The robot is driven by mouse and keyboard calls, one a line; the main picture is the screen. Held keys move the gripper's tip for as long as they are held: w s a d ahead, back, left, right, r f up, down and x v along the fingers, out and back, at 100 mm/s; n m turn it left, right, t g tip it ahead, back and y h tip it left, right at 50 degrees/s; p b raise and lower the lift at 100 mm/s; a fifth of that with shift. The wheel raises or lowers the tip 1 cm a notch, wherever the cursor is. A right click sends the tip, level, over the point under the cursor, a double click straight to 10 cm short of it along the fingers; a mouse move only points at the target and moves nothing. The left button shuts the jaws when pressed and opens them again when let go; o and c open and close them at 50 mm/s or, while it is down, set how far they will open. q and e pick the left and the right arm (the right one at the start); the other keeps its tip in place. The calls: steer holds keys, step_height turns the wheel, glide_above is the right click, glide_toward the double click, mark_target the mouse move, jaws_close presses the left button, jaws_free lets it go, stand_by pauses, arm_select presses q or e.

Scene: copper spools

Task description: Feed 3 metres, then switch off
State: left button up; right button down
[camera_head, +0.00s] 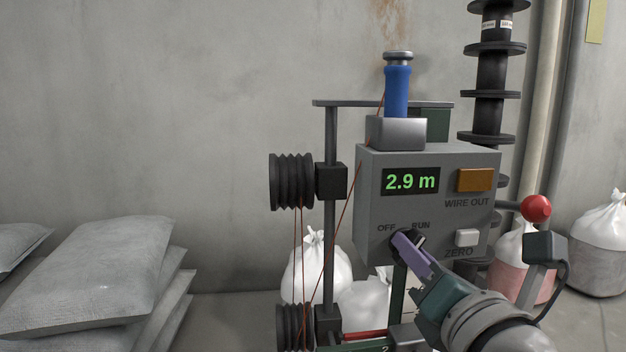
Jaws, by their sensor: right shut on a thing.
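A grey control box (370,215) carries a green display (411,181) that reads 2.9 m. Below it is a dark rotary switch (402,234) between the labels OFF and RUN. My right gripper (412,246) comes in from the lower right and is shut on the switch. The fingers cover much of the switch, so I cannot tell which label it points to. A thin copper wire (345,205) runs over grooved black pulleys (291,181) at the left of the box. My left gripper is out of view.
The box also has an amber WIRE OUT panel (475,180), a white ZERO button (467,238) and a red-knobbed lever (536,208) at its right. A blue handle (397,92) stands on top. Grey sacks (95,270) lie at the left.

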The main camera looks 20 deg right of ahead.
steer(key=shift+d+f, duration=0.1)
steer(key=shift+f, duration=0.2)
steer(key=n+p, duration=0.2)
steer(key=n, duration=1.1)
steer(key=shift+r+n, duration=0.15)
steer(key=shift+n, duration=0.25)
steer(key=c, duration=0.7)
jaws_free()
steer(key=shift+w+r, duration=0.1)
steer(key=shift+r, duration=0.15)
steer(key=v, duration=0.8)
steer(key=shift+f+b, duration=0.1)
steer(key=shift+b, duration=0.25)
